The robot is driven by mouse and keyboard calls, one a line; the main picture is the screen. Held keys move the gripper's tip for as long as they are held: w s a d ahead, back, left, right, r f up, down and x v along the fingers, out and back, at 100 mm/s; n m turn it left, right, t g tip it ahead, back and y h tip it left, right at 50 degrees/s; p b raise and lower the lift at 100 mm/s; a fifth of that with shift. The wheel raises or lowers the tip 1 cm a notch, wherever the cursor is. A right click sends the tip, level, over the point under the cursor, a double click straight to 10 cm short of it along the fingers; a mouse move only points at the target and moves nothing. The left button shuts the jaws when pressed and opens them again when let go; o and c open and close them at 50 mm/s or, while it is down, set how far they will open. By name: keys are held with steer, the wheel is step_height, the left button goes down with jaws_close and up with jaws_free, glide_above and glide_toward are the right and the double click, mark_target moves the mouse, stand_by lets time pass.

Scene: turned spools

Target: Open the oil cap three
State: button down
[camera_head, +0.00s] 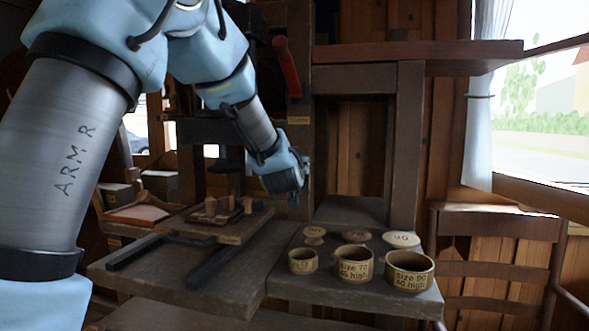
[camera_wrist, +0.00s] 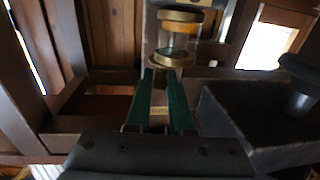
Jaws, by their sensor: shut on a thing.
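In the wrist view, an oil cup with a clear glass body (camera_wrist: 180,38) has a brass disc at its far end and a brass oil cap (camera_wrist: 174,56) at the end towards me. The two green fingers of my gripper (camera_wrist: 162,74) reach up to this near brass part and are shut on it. The exact contact is partly hidden by the fingertips. A small pale label (camera_wrist: 159,110) shows between the fingers, too blurred to read. In the head view my gripper (camera_head: 293,187) is beside the dark wooden post, and the oil cup is hidden there.
A dark block (camera_wrist: 245,110) with a round knob (camera_wrist: 300,75) stands close on the right in the wrist view. In the head view, a bench holds labelled ring gauges (camera_head: 355,263), turned spools (camera_head: 314,235) and a board (camera_head: 215,222) with wooden pegs. A red lever (camera_head: 287,67) hangs above.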

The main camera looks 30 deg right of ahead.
steer(key=shift+w+d+n+t+y+p, duration=0.1)
steer(key=shift+d+n+t+y+p, duration=0.4)
steer(key=shift+n+y+p, duration=1.95)
steer(key=shift+w+d+n+t+y+p, duration=0.15)
steer(key=shift+d+n+y+p, duration=0.9)
steer(key=shift+y, duration=2.3)
steer(key=shift+w+d+n+t+y+p, duration=0.1)
steer(key=shift+d+n+t+y+p, duration=0.25)
steer(key=shift+n+y+p, duration=2.25)
steer(key=shift+y+b, duration=0.4)
steer(key=shift+b, duration=0.05)
steer(key=shift+a+r, duration=0.1)
steer(key=c, duration=0.8)
jaws_free()
